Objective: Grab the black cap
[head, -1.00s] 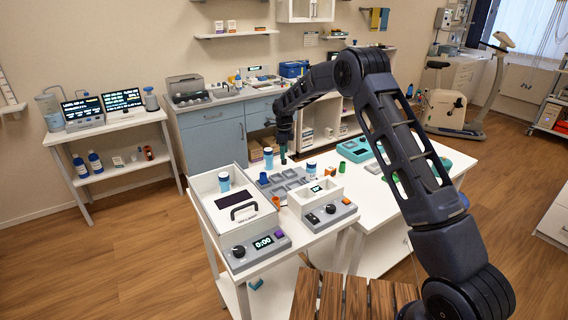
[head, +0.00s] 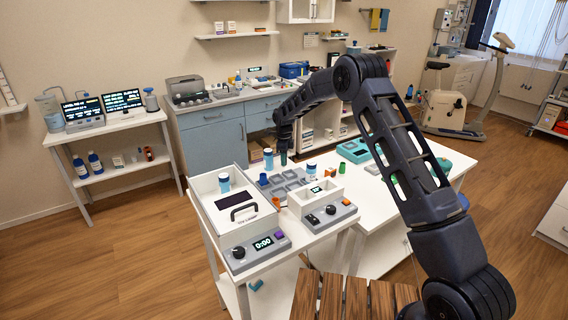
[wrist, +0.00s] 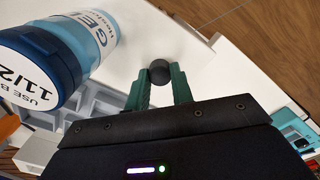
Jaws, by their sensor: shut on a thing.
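The black cap (wrist: 158,70) is a small, dark, round piece. In the wrist view it sits between the green fingertips of my gripper (wrist: 161,88), which is shut on it. A white tabletop lies behind it. In the head view my gripper (head: 283,158) points down over the back of the white table, beside the grey tray. The cap is too small or hidden to make out there.
A blue-capped gel bottle (wrist: 80,45) is close on the left in the wrist view. The grey tray (head: 284,184), a white box (head: 222,205) and a white device (head: 325,213) crowd the table (head: 270,270). A teal case (head: 354,150) lies to the right.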

